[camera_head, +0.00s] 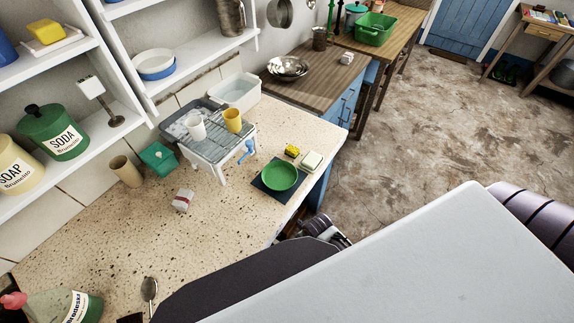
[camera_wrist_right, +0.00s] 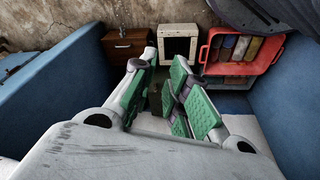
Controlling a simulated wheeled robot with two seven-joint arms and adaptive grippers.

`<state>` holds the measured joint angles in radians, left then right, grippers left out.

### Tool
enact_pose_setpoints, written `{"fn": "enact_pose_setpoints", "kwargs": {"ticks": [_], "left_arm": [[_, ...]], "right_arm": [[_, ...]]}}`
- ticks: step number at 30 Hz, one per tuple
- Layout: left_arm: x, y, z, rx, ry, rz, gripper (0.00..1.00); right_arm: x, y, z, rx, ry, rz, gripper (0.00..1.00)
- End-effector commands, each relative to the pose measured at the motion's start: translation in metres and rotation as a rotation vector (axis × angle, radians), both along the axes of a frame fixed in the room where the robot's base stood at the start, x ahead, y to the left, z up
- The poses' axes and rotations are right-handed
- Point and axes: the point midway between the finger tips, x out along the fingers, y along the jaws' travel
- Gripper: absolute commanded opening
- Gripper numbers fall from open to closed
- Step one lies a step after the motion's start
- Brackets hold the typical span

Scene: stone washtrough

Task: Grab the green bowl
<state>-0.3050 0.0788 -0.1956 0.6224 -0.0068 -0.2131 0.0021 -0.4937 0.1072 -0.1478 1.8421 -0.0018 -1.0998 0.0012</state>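The green bowl (camera_head: 280,176) sits upright and empty on a dark square mat (camera_head: 262,186) near the right edge of the speckled stone counter. No gripper touches the bowl in the head view. My right gripper (camera_wrist_right: 161,72) shows in the right wrist view, its green-padded fingers apart with nothing between them. The bowl does not show in that view. My left gripper is not in view.
A yellow sponge (camera_head: 292,151) and a soap-like block (camera_head: 312,161) lie just behind the bowl. A white rack (camera_head: 212,152) with cups stands to its left. The right wrist view shows a red crate (camera_wrist_right: 278,58), a small wooden cabinet (camera_wrist_right: 124,46) and blue panels (camera_wrist_right: 64,98).

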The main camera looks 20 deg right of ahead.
Motion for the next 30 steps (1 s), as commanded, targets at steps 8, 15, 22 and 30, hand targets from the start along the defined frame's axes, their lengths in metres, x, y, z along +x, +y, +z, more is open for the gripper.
{"fn": "enact_pose_setpoints", "kwargs": {"ticks": [8,15,22,30], "left_arm": [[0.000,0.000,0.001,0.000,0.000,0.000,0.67],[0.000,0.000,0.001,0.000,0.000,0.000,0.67],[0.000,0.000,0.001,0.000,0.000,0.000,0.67],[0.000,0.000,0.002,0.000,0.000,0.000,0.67]], "right_arm": [[0.010,0.001,0.060,0.002,-0.022,-0.003,0.16],[0.012,0.000,0.112,0.002,-0.038,-0.006,0.16],[0.009,-0.001,0.162,0.003,-0.055,-0.008,0.16],[0.006,0.001,0.211,0.004,-0.079,0.028,0.16]]}}
